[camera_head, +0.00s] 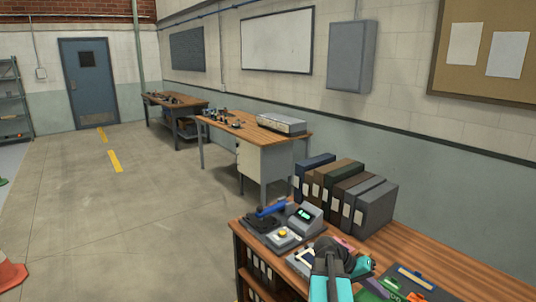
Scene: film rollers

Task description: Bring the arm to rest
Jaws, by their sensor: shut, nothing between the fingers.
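My arm (327,262) shows at the bottom of the head view, with dark grey and teal links. It is bent over the front edge of the near wooden bench (420,262). A teal part of my arm points to the right above the bench. I cannot make out the fingers of my gripper; they are hidden behind the arm or out of the frame.
On the near bench stand a grey device with a green display (304,214), a blue-handled tool (270,210), several binders (345,190) and a dark tray (412,280). An orange cone (10,272) stands at left. The middle floor is clear.

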